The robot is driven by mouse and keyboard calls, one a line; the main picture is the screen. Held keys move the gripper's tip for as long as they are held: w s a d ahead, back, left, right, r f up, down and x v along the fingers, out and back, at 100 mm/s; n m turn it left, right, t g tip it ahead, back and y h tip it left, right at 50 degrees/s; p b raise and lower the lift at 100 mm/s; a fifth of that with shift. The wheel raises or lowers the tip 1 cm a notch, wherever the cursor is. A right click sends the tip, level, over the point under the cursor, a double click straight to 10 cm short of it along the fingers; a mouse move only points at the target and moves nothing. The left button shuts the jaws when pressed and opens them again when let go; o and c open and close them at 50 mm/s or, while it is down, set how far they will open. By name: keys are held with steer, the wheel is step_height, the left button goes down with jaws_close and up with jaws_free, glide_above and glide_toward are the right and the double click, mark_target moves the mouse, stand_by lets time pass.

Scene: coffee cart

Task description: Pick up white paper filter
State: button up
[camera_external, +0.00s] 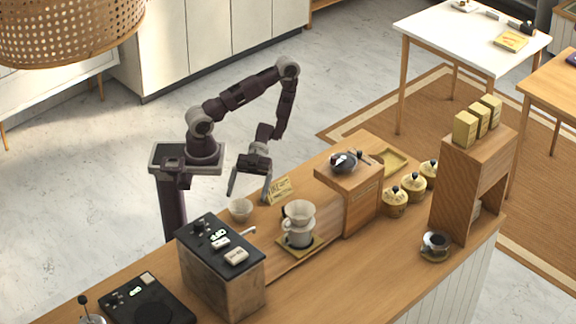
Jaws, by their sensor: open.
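A small white cup-shaped piece, which looks like the white paper filter (240,210), stands on the wooden counter left of the dripper. My gripper (249,196) points down with its two fingers apart. Its fingertips are just above and slightly right of the filter in the picture. I cannot tell the exact gap in depth between the fingers and the filter.
A pale dripper on a glass server (299,225) stands to the right, with a small sign (279,190) behind it. A black-topped machine (222,265) is in front of the filter. A wooden box (350,195) stands further right. The counter's front right is mostly clear.

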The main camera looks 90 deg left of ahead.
mark_target(238, 216)
steer(key=x, duration=0.6)
steer(key=shift+s+d+r, duration=0.1)
steer(key=shift+s+d, duration=0.2)
steer(key=c, duration=1.3)
steer(key=shift+c, duration=0.2)
